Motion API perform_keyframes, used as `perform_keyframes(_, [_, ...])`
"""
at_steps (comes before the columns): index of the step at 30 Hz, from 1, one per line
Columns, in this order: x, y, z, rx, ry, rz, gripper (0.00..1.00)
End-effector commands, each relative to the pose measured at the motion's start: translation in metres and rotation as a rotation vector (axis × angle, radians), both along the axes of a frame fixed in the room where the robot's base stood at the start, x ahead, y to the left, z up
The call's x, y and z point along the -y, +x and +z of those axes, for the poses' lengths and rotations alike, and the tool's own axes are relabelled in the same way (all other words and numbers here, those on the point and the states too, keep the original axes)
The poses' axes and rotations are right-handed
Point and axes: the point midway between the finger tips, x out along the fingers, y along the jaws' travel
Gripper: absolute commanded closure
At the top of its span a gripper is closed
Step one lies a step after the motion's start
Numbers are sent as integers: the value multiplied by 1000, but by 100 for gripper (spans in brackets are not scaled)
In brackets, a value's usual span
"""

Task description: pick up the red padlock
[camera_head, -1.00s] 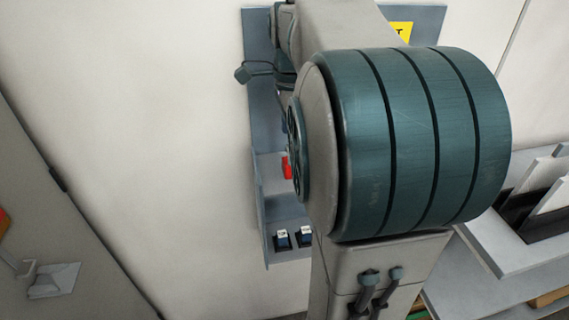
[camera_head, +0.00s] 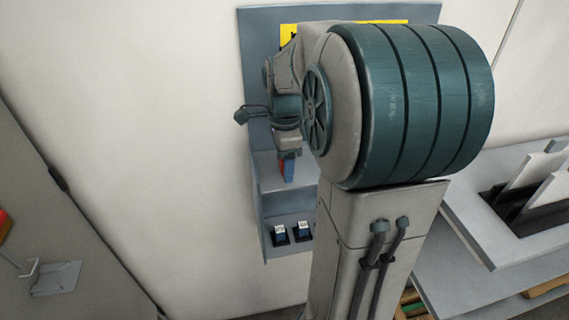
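The red padlock (camera_head: 290,174) shows as a small red patch on the grey wall station's shelf, left of my large teal arm joint. My gripper (camera_head: 287,158) points down right at the padlock and covers its upper part. The fingers are small and partly hidden, so I cannot tell whether they are open, shut or touching the padlock.
The grey wall station (camera_head: 258,60) has a yellow sign (camera_head: 385,22) behind my arm. Two small dark blocks with white tops (camera_head: 291,232) sit on its lower ledge. A grey rack (camera_head: 480,215) with upright plates stands at right. A grey door or cabinet (camera_head: 60,200) is at left.

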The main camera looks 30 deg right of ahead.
Motion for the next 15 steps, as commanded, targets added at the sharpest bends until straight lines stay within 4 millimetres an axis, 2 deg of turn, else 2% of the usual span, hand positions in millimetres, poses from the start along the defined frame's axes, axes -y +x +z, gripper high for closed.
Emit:
perform_keyframes(1, [0,0,0,0,0,0,52])
perform_keyframes(5, [0,0,0,0,0,0,88])
perform_keyframes(15, [0,0,2,1,0,0,89])
